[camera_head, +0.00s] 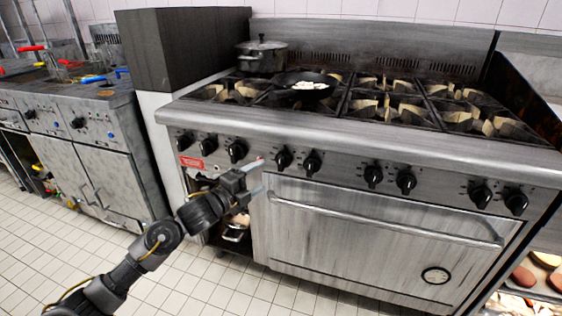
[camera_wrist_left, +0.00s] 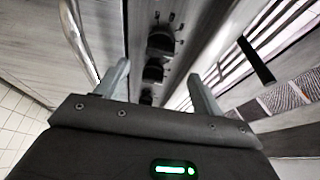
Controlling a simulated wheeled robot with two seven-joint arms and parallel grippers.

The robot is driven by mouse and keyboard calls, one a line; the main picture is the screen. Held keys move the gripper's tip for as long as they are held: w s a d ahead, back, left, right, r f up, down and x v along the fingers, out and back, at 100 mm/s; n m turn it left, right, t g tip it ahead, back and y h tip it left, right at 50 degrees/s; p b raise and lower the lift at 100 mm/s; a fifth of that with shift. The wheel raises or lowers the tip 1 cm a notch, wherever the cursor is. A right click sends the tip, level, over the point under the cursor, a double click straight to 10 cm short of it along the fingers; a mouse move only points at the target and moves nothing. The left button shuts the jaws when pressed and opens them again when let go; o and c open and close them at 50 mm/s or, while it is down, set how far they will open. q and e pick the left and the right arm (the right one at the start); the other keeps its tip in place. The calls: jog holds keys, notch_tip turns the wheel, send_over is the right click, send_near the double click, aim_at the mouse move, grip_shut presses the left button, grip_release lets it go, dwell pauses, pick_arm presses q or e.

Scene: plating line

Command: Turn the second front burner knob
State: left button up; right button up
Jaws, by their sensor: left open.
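A row of black burner knobs runs along the stove's front panel (camera_head: 340,171). From the left, the second knob (camera_head: 208,145) and third knob (camera_head: 237,151) sit left of a pair with a knob (camera_head: 283,158) and its right neighbour (camera_head: 312,162). The pictures do not show which is the task's second front burner knob. My left gripper (camera_head: 262,175) is open and empty, in front of the panel just left of and below that pair. In the left wrist view, a near knob (camera_wrist_left: 160,42) and others farther off line up beyond the open fingers (camera_wrist_left: 160,88). No contact shows.
The oven handle (camera_head: 380,214) projects below the panel, right of my left gripper. A dark frying pan (camera_head: 304,88) with pale food and a lidded pot (camera_head: 261,58) stand on the stove top. Open tiled floor (camera_head: 190,285) lies in front.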

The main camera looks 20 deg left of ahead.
aim_at(278, 166)
pick_arm(q)
jog(key=b+x, duration=0.1)
jog(key=x, duration=0.8)
jog(key=shift+w+d, duration=0.4)
jog(key=shift+w, duration=0.2)
pick_arm(e)
jog(key=w+a+r+t, duration=0.1)
jog(key=w+a+r+t+y, duration=0.1)
jog(key=w, duration=0.1)
jog(key=shift+a+r+n+t, duration=0.15)
jog(key=shift+a+n+t, duration=0.15)
jog(key=shift+a, duration=0.05)
pick_arm(q)
jog(key=c, duration=0.9)
